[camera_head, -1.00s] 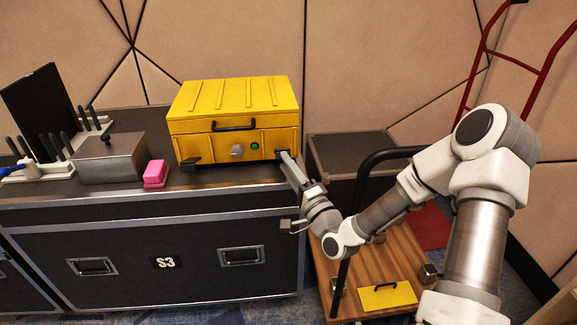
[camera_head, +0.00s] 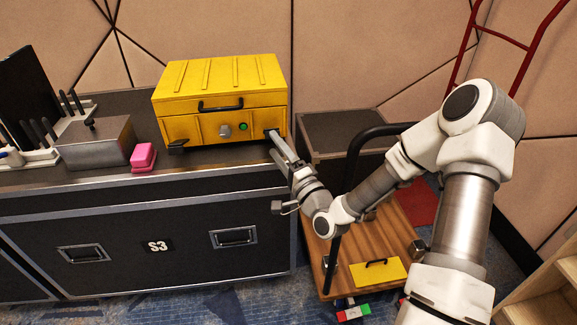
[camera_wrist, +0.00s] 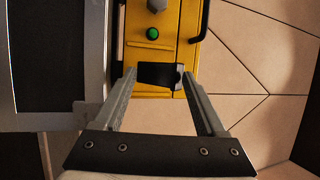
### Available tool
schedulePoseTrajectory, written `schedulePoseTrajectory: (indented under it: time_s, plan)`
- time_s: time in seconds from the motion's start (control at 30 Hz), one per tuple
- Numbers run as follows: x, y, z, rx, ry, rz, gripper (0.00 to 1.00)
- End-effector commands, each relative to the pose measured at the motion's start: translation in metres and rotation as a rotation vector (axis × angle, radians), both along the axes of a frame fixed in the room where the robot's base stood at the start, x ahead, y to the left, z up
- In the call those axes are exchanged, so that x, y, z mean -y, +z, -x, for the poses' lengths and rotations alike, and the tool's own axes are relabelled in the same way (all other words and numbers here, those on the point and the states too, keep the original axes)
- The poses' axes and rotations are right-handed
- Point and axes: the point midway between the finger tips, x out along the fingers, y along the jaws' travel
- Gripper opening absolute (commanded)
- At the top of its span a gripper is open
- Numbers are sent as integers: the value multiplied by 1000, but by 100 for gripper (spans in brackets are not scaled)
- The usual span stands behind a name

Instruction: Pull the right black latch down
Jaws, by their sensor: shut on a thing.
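The yellow box (camera_head: 222,95) stands on the black flight case, its lid closed, with a black handle, a grey knob and a green button on its front. The right black latch (camera_wrist: 157,75) sits at the box's right front corner, between my fingertips in the wrist view. My gripper (camera_head: 274,140) reaches it from the lower right in the head view and is shut on it. The head view mostly hides this latch behind the fingers. The left black latch (camera_head: 177,146) sticks out at the box's left front corner.
On the flight case (camera_head: 150,235) stand a grey metal box (camera_head: 95,145), a pink block (camera_head: 143,156) and a rack of dark-handled tools (camera_head: 40,135). A wooden cart (camera_head: 372,235) with a black rail stands below my arm. A red hand truck (camera_head: 500,45) leans behind.

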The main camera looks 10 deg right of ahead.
Motion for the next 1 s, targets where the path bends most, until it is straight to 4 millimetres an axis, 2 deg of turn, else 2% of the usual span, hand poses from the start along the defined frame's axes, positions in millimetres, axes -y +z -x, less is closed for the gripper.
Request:
schedulePoseTrajectory:
  time_s: [0.03, 0.1, 1.0]
  plan:
    - [5, -11, 0, -19, -11, 5, 40]
    - [7, -15, 3, -19, -11, 5, 40]
    - [29, -53, 41, -10, -5, 3, 40]
